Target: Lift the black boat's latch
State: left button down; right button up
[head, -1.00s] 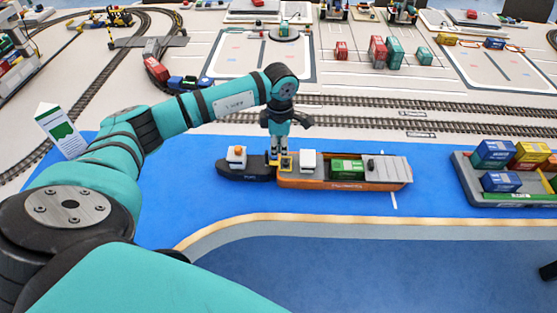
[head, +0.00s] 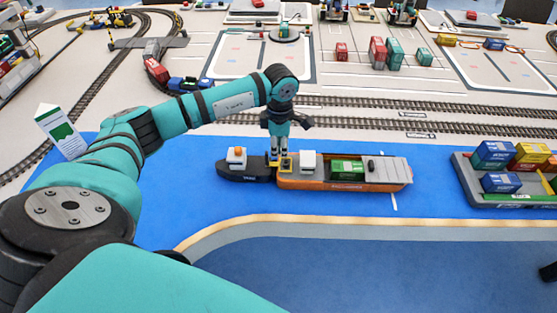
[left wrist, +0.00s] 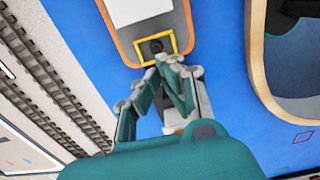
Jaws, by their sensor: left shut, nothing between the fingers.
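The black boat (head: 240,173), with a white cabin and an orange top, floats end to end with the orange ship (head: 345,184). My left gripper (head: 278,155) points down over the place where the two hulls meet. Its fingers are shut and empty. A yellow square frame (head: 287,164) sits on the orange ship's near end. In the left wrist view this frame (left wrist: 174,44) surrounds a dark post (left wrist: 155,46), with my fingertips (left wrist: 169,61) close beside it. My gripper hides most of the black boat there, and I cannot make out the latch.
The orange ship carries a white block (head: 308,160) and a green container (head: 348,169). A grey ship (head: 510,199) with several containers lies at the right. Rails (head: 400,117) run behind the blue water. Open blue water lies in front of the boats.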

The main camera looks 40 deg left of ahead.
dwell(0.3)
pick_arm(q)
jog(key=shift+s+a, duration=0.35)
jog(key=shift+a, duration=0.25)
jog(key=shift+s+a, duration=0.35)
jog(key=shift+a, duration=0.2)
jog(key=shift+s+a+f+b, duration=0.5)
jog(key=shift+a+f+b, duration=0.2)
jog(key=shift+a, duration=0.15)
jog(key=shift+s+a+f+b, duration=0.55)
jog(key=shift+a+f, duration=0.1)
jog(key=shift+a, duration=0.15)
notch_tip(320, 180, up, 10)
jog(key=s+a+p, duration=0.1)
jog(key=a+p, duration=0.1)
jog(key=p, duration=0.4)
jog(key=shift+s+a, duration=0.25)
jog(key=shift+d, duration=0.1)
